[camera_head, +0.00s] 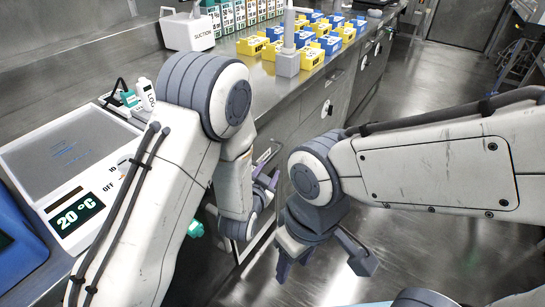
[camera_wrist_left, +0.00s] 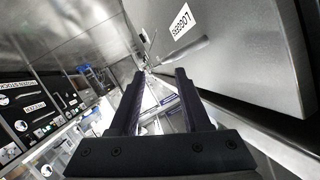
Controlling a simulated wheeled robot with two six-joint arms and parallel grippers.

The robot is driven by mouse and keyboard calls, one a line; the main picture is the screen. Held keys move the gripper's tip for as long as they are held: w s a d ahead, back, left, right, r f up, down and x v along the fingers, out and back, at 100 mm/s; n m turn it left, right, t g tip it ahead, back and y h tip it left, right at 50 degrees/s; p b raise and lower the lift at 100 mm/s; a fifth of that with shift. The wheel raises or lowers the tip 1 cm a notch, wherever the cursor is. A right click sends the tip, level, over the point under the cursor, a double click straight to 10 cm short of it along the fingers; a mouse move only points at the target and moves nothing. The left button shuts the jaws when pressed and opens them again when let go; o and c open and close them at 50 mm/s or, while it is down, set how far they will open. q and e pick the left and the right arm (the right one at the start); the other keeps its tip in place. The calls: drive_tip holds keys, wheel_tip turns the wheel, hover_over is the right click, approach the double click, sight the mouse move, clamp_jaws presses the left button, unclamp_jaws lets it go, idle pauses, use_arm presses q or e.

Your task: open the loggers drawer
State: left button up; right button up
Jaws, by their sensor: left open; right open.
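The grey loggers drawer front (camera_wrist_left: 245,60) fills the upper right of the left wrist view, with its white "LOGGERS" label (camera_wrist_left: 181,22). A silver bar handle (camera_wrist_left: 186,52) is on this front below the label. My left gripper (camera_wrist_left: 158,95) is open, its two dark fingers apart beside the drawer front, with no handle visibly between them. In the head view my left gripper (camera_head: 266,182) is beside the cabinet fronts, partly hidden by its own wrist. My right gripper (camera_head: 322,265) is open and empty, lower and over the floor. I cannot tell how far the drawer is out.
The steel counter holds a hotplate (camera_head: 62,155) reading 20 °C, a white suction box (camera_head: 188,32), and yellow (camera_head: 252,45) and blue bins. Cabinet fronts (camera_head: 310,128) run below the counter edge.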

sight(272, 155)
use_arm(q)
drive_tip(key=w+m, duration=0.2)
drive_tip(key=w+d+f+m, duration=0.1)
drive_tip(key=w+m, duration=0.1)
drive_tip(key=w, duration=0.1)
drive_tip(key=w+f+m+t+b, duration=0.1)
drive_tip(key=w+m, duration=0.1)
drive_tip(key=w, duration=0.1)
drive_tip(key=shift+w+d, duration=0.25)
drive_tip(key=shift+d, duration=0.05)
idle(0.3)
clamp_jaws()
drive_tip(key=shift+s+f, duration=0.1)
drive_tip(key=shift+f, duration=0.05)
idle(1.1)
